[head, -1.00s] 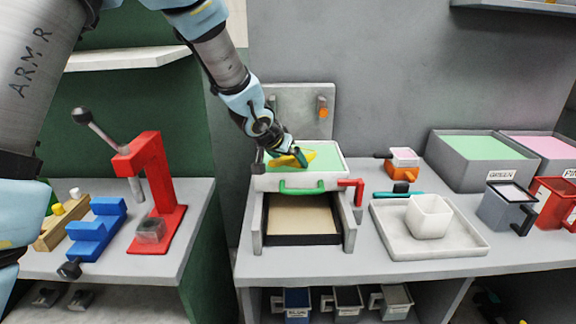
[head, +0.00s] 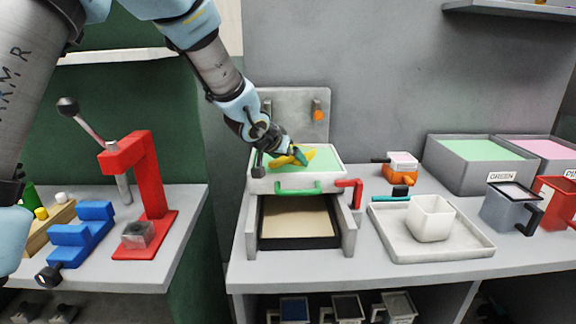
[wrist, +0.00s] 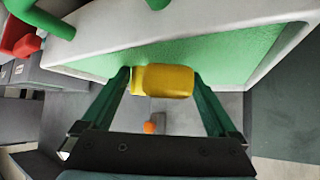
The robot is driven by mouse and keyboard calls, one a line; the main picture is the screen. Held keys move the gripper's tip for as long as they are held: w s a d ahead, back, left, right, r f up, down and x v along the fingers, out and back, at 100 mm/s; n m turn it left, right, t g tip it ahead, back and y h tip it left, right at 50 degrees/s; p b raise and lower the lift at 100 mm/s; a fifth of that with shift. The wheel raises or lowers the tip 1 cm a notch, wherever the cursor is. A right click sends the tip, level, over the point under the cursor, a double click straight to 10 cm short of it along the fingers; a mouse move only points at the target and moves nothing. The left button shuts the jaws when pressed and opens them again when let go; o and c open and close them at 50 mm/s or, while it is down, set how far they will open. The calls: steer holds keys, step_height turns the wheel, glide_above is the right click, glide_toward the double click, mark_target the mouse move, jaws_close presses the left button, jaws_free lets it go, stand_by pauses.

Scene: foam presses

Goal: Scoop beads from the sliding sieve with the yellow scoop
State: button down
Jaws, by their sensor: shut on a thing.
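The sliding sieve (head: 262,184) is a white tray with a green handle, filled with green beads (head: 325,156), on a grey frame in the middle of the bench. My gripper (head: 301,155) is over the sieve, shut on the yellow scoop (head: 287,161). In the wrist view the yellow scoop (wrist: 163,81) shows between the two green fingers of my gripper (wrist: 165,88), against the green beads (wrist: 225,55). The scoop is low at the bead surface; I cannot tell how deep it sits or whether it holds beads.
A red lever (head: 354,190) stands at the sieve's right side. A dark-rimmed tray (head: 298,240) lies under the sieve. To the right are a white tray (head: 465,243) with a white cup (head: 431,217) and a bin of green beads (head: 465,172). A red press (head: 150,180) stands left.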

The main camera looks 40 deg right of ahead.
steer(key=shift+s+a+r+t+h+b, duration=0.2)
steer(key=shift+a+h+b, duration=0.3)
steer(key=shift+b, duration=1.7)
steer(key=shift+s+a+r+t+h+b, duration=0.1)
steer(key=shift+a+r+t+h+b, duration=0.35)
steer(key=shift+b, duration=1.75)
steer(key=shift+h, duration=0.75)
steer(key=shift+s+a+r, duration=0.1)
steer(key=shift+a+r, duration=0.15)
steer(key=shift+r, duration=0.75)
steer(key=shift+s+a+r, duration=0.1)
steer(key=shift+a+r, duration=0.1)
steer(key=shift+r, duration=0.75)
steer(key=shift+s+a+r, duration=0.1)
steer(key=shift+a+r, duration=0.15)
steer(key=shift+r, duration=0.75)
steer(key=shift+s, duration=0.15)
